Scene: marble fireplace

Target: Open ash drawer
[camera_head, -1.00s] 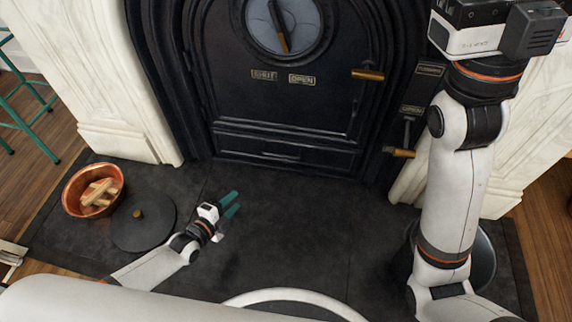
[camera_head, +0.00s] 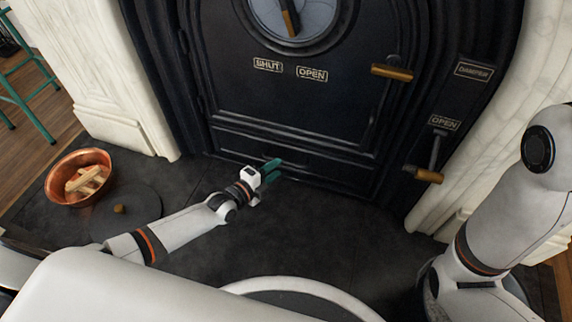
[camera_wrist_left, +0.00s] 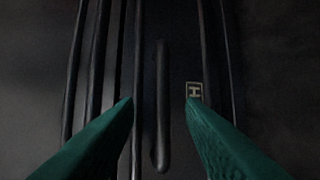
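The ash drawer (camera_head: 325,174) is the low black panel at the bottom of the stove front, and it looks shut. Its handle is mostly hidden by my gripper in the head view. In the left wrist view the handle (camera_wrist_left: 162,110) is a dark bar running up the picture, between the lines of the two fingers. My left gripper (camera_head: 273,171) points at the drawer front, with its green fingers apart. The fingers (camera_wrist_left: 160,112) are short of the handle or beside it; I cannot tell the exact gap. My right gripper is out of view.
The stove door (camera_head: 290,105) above has a brass-tipped handle (camera_head: 392,72). A damper lever (camera_head: 430,174) is on the right. A copper bowl (camera_head: 62,191) with wood and a round dark lid (camera_head: 140,209) lie on the hearth at left. The hearth before the drawer is clear.

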